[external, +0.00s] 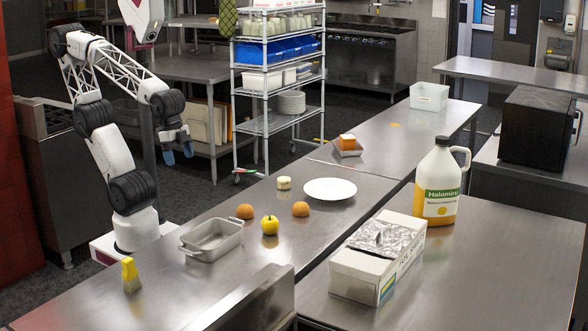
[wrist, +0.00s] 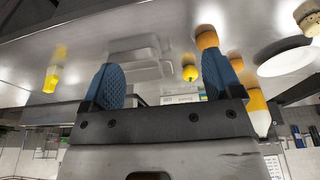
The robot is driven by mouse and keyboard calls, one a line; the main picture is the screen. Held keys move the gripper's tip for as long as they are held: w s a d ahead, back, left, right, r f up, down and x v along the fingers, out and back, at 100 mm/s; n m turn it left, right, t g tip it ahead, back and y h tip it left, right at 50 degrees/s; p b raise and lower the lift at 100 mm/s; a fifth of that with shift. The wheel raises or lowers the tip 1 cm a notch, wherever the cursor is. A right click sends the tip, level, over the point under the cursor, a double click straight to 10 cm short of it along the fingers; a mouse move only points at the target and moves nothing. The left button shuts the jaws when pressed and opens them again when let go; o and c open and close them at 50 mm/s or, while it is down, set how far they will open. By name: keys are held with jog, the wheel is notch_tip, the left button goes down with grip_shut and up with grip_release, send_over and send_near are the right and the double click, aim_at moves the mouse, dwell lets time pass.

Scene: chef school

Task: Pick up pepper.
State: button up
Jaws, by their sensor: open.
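A small round yellow thing with a dark stem (external: 270,225), which looks like the pepper, sits on the steel table between two brown round items. It also shows in the wrist view (wrist: 190,73), near the right finger. I cannot tell for sure whether it is a pepper or an apple. My gripper (external: 179,152) is open and empty, raised in the air beyond the table's left edge, well apart from the yellow thing. In the wrist view its two blue fingers (wrist: 161,72) stand wide apart.
Near the yellow thing are brown round items (external: 245,212) (external: 300,209), a metal pan (external: 212,240), a white plate (external: 330,190) and a small pale cylinder (external: 284,183). A yellow-topped brush (external: 130,275) stands front left. A box (external: 378,262) and a jug (external: 438,185) stand right.

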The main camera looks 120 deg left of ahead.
jog(key=shift+w, duration=0.1)
jog(key=n+g+h, duration=0.2)
jog(key=n+h, duration=0.9)
jog(key=n, duration=0.5)
send_over(273, 217)
jog(key=s, duration=0.8)
notch_tip(273, 217, down, 11)
jog(key=w+a+f+n, duration=0.1)
jog(key=w, duration=0.1)
jog(key=w+a+f+n+t+h, duration=0.1)
jog(key=w+a+n, duration=0.1)
jog(key=w+a+f+n+t+h, duration=0.1)
jog(key=w+f, duration=0.1)
jog(key=shift+w+a+f+n, duration=0.1)
jog(key=shift+w+a+n, duration=0.15)
jog(key=shift+w+n, duration=0.15)
jog(key=shift+x, duration=1.3)
